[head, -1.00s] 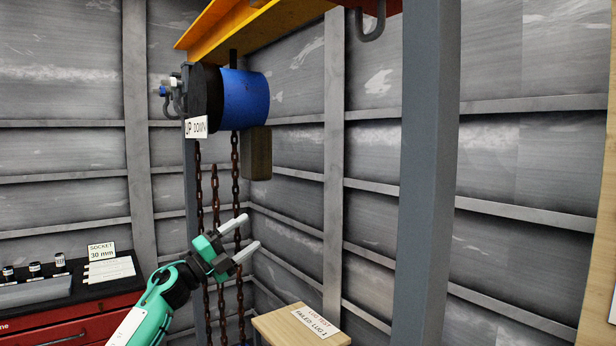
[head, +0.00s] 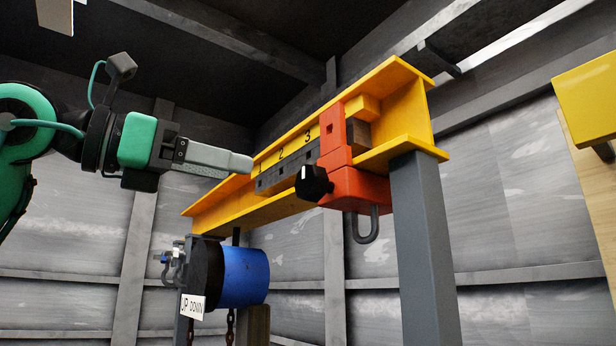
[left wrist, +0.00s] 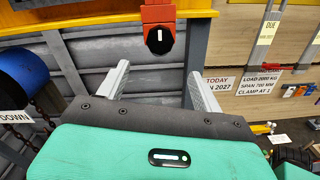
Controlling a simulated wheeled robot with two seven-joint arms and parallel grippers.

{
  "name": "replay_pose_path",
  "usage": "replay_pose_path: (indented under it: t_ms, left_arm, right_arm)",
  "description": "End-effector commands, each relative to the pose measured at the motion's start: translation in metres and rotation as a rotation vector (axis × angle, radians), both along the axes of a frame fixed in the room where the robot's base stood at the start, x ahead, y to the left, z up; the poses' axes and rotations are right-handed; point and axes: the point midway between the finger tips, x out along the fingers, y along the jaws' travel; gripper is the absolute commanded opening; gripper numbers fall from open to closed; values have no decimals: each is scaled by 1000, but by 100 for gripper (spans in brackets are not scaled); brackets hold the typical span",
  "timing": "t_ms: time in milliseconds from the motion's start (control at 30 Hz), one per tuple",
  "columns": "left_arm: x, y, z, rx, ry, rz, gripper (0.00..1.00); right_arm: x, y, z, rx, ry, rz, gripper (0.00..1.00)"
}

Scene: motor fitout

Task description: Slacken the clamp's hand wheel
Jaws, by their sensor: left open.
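The clamp (head: 346,150) is an orange-red block gripping the yellow beam (head: 222,200) near its right end. Its black hand wheel (head: 313,183) faces me on the clamp's lower left side. A grey hook hangs under the clamp. My left gripper (head: 250,165) is raised to the left of the wheel, apart from it; in the head view its fingers overlap. In the left wrist view my left gripper (left wrist: 158,82) is open and empty. The wheel (left wrist: 159,40) shows beyond the fingertips with a white mark, and the clamp (left wrist: 158,12) is above it. My right gripper is out of view.
A grey strip marked 1, 2, 3 (head: 287,168) runs along the beam beside the clamp. A blue hoist (head: 243,276) hangs below the beam's left part. A grey post (head: 427,250) stands under the right end. The space between gripper and wheel looks clear.

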Motion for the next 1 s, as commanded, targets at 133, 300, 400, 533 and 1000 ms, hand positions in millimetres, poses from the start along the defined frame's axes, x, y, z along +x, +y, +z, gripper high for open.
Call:
replay_pose_path:
  t_ms: [133, 300, 400, 533, 1000]
  left_arm:
    - [-9, -1, 7, 18, -31, 28, 67]
    - [4, -18, 9, 21, -29, 29, 67]
    - [16, -35, 11, 21, -29, 27, 67]
    - [33, -58, 11, 20, -27, 26, 67]
    - [70, -108, 7, 17, -29, 27, 67]
  right_arm:
    - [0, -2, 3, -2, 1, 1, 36]
    - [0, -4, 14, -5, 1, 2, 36]
    - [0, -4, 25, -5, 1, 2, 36]
    - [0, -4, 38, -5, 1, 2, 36]
    - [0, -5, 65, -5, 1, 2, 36]
